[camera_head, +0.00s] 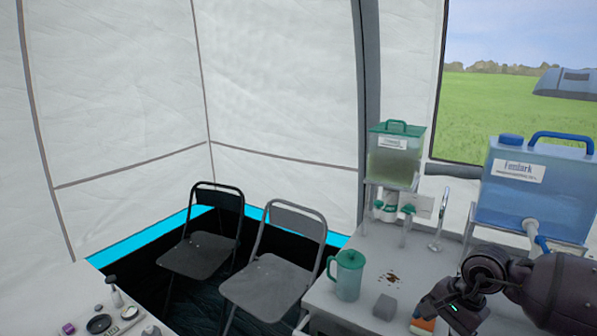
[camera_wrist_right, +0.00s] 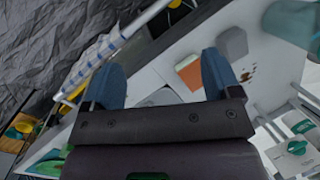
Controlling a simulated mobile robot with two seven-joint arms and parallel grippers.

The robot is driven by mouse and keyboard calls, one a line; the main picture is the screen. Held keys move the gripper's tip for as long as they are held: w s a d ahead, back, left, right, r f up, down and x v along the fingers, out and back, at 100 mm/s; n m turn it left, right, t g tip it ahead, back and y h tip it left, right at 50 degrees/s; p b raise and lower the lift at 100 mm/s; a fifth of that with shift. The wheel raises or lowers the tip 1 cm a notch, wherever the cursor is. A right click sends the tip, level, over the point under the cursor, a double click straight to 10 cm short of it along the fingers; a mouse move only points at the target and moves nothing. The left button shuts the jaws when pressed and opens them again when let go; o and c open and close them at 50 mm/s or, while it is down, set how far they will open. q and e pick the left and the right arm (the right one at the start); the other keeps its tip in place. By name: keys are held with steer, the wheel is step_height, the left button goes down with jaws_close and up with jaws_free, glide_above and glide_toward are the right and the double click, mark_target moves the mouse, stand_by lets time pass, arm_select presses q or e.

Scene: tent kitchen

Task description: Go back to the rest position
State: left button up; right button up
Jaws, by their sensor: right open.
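My right arm comes in from the right in the head view, and its dark gripper (camera_head: 447,310) is low over the front of the grey table (camera_head: 335,302). In the right wrist view the two blue fingers of this gripper (camera_wrist_right: 160,72) are spread apart with nothing held between them. An orange and white item (camera_head: 422,326) lies on the table close to the gripper; it also shows in the wrist view (camera_wrist_right: 189,72), near the right finger. My left gripper is not in view.
A grey block (camera_head: 384,307), a teal-lidded pitcher (camera_head: 348,276) and brown crumbs or stains (camera_head: 389,278) are on the table. A green-lidded dispenser (camera_head: 396,155) and a blue water container (camera_head: 535,190) stand behind. Two folding chairs (camera_head: 204,252) (camera_head: 268,285) are left of the table.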

steer(key=w+a+r+m+t+y, duration=0.3)
steer(key=a+r+m+t+y, duration=0.4)
steer(key=a+r+m+y, duration=1.05)
steer(key=s+d+f+m+t+h, duration=0.1)
steer(key=d+f+m+t+h, duration=0.5)
steer(key=m, duration=1)
steer(key=s+d+f+m+t+h, duration=0.25)
steer(key=d+f+m+h, duration=0.35)
steer(key=f+m+h, duration=0.75)
steer(key=s+d+f+m+g, duration=0.2)
steer(key=s+f+m, duration=0.4)
steer(key=s+f, duration=0.3)
steer(key=s+d+f+m+g+h, duration=0.1)
steer(key=s+d+f+m+g, duration=0.2)
steer(key=s+f+m, duration=0.4)
steer(key=s+f, duration=0.2)
steer(key=s, duration=0.3)
steer(key=shift+s+d, duration=0.25)
steer(key=shift+d, duration=0.1)
